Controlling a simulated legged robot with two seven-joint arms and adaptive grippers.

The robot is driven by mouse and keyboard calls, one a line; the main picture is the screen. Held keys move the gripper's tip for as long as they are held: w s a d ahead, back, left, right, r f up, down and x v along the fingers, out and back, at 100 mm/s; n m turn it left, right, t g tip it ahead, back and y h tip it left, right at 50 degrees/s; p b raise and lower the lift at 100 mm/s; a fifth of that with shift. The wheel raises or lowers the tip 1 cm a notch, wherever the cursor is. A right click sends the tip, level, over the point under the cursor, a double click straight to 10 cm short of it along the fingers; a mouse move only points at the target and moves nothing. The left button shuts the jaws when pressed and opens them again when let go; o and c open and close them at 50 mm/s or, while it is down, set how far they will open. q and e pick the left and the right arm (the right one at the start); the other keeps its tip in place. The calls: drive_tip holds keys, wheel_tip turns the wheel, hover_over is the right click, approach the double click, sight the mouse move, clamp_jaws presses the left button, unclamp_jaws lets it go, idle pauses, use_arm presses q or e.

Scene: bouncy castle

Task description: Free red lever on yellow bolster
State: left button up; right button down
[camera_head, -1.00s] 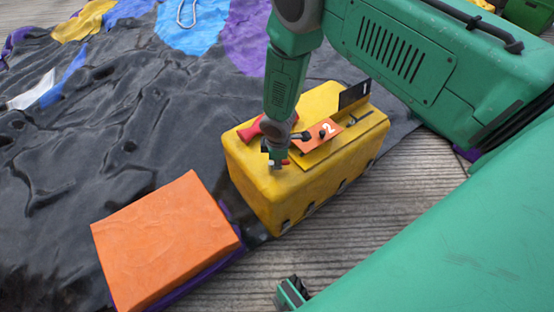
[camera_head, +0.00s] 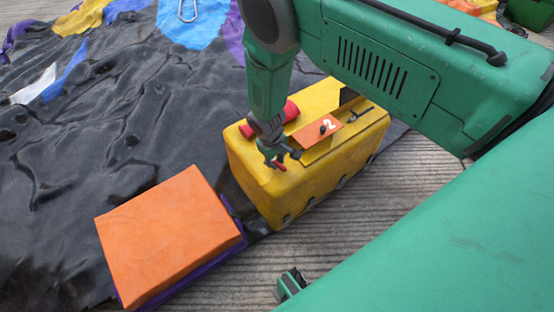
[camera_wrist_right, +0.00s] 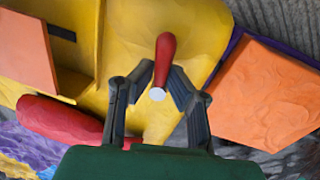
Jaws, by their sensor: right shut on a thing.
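The yellow bolster (camera_head: 255,188) stands on the deck edge at the centre of the head view. The red lever (camera_wrist_right: 166,55) is a short tapered handle with a white disc at one end, over the yellow surface in the wrist view. Only a small red bit of it shows in the head view (camera_head: 280,167). My right gripper (camera_head: 276,160) is low over the bolster's near left part. In the wrist view its fingers (camera_wrist_right: 161,82) are shut on the lever, one on each side.
A red roll (camera_head: 290,111) lies on the bolster, also beside the fingers in the wrist view (camera_wrist_right: 60,120). An orange plate marked 2 (camera_head: 318,131) sits on top. An orange block (camera_head: 165,232) stands at the left front. Crumpled dark fabric (camera_head: 90,150) covers the left.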

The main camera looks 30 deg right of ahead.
drive_tip(key=shift+w+a+r+m, duration=0.1)
drive_tip(key=shift+w+m, duration=0.05)
drive_tip(key=shift+m, duration=0.35)
drive_tip(key=shift+w+a+r+m, duration=0.1)
drive_tip(key=shift+m, duration=0.4)
drive_tip(key=c, duration=1.6)
unclamp_jaws()
drive_tip(key=shift+o, duration=0.2)
drive_tip(key=shift+f, duration=0.1)
drive_tip(key=shift+s, duration=0.1)
wheel_tip(320, 180, up, 12)
drive_tip(key=a, duration=0.2)
drive_tip(key=shift+f, duration=0.15)
